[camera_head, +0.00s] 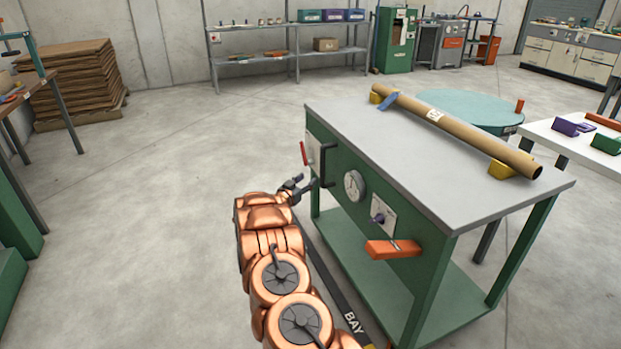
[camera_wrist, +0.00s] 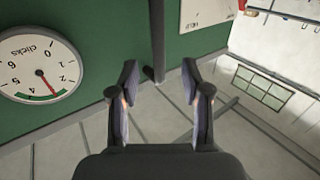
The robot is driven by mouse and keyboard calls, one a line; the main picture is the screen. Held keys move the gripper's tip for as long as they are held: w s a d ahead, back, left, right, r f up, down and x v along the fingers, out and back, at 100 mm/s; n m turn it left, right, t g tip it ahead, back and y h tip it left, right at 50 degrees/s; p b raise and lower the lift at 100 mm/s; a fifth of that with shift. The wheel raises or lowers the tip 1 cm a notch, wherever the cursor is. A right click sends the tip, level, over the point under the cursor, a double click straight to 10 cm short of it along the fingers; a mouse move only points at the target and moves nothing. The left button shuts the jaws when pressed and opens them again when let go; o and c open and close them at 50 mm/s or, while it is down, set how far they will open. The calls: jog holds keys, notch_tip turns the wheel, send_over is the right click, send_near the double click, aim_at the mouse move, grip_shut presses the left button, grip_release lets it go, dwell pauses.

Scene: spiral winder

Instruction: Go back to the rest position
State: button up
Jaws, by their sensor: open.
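My gripper (camera_head: 302,186) is at the end of my copper arm, close to the front of the green bench (camera_head: 400,270). In the wrist view my gripper (camera_wrist: 160,85) is open, with its two fingers apart and nothing between them. A black vertical handle (camera_head: 328,165) is on the bench panel just beside the fingers; part of a dark bar (camera_wrist: 157,40) shows beyond them in the wrist view. Whether the fingers touch the handle I cannot tell. A round white dial (camera_head: 353,185) is right of the handle, and it also shows in the wrist view (camera_wrist: 38,68), marked "clicks".
A red lever (camera_head: 304,153) is left of the handle. A purple knob (camera_head: 377,218) and an orange block (camera_head: 392,249) stick out of the panel to the right. A cardboard tube (camera_head: 455,128) lies on the bench top. The floor (camera_head: 160,190) to the left is clear.

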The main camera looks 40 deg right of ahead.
jog(key=shift+s+a, duration=0.15)
jog(key=shift+a, duration=0.3)
dwell(0.3)
